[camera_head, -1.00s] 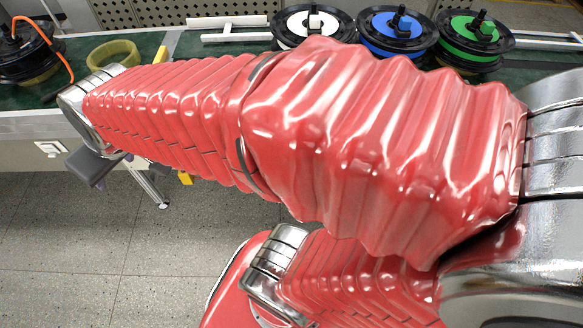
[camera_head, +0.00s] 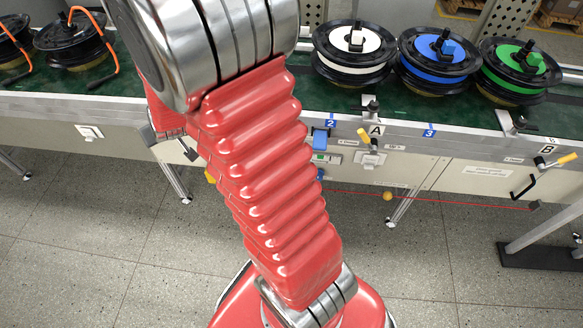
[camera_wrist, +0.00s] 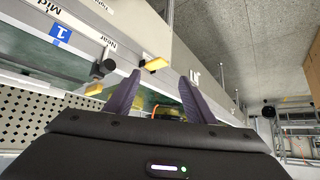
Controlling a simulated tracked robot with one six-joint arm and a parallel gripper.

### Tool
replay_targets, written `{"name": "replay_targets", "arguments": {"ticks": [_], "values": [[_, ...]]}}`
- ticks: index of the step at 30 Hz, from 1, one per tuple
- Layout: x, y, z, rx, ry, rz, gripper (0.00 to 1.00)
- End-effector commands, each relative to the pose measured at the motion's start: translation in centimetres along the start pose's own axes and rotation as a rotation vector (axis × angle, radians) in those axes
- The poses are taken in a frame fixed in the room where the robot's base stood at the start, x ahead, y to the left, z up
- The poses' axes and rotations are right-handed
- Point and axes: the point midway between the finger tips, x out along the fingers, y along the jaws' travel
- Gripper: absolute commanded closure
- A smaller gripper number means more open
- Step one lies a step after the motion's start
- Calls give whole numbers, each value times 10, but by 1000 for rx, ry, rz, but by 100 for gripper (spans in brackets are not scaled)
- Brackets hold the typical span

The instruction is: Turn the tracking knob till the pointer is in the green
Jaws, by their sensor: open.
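I cannot make out a pointer or a green zone that is surely the tracking one. In the wrist view a black knob (camera_wrist: 106,66) stands on the conveyor's edge near the labels "Near" and "Mid", with a yellow handle (camera_wrist: 155,63) beside it. Whether this is the tracking knob I cannot tell. My gripper (camera_wrist: 159,82) is open, its two dark fingers apart, with nothing between the tips. In the head view my arm hides part of the conveyor's front, and my gripper is out of sight.
A red cord (camera_head: 455,202) hangs below. The floor in front is open.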

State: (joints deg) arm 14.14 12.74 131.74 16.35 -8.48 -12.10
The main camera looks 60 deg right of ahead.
Motion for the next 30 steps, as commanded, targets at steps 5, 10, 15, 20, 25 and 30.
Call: {"name": "replay_targets", "arguments": {"ticks": [5, 10, 15, 20, 25, 30], "values": [[43, 31, 15, 26, 21, 76, 51], [79, 63, 33, 42, 44, 154, 51], [110, 97, 56, 49, 64, 239, 51], [134, 130, 83, 48, 78, 325, 51], [155, 165, 118, 38, 87, 421, 51], [169, 199, 157, 16, 90, 520, 51]]}}
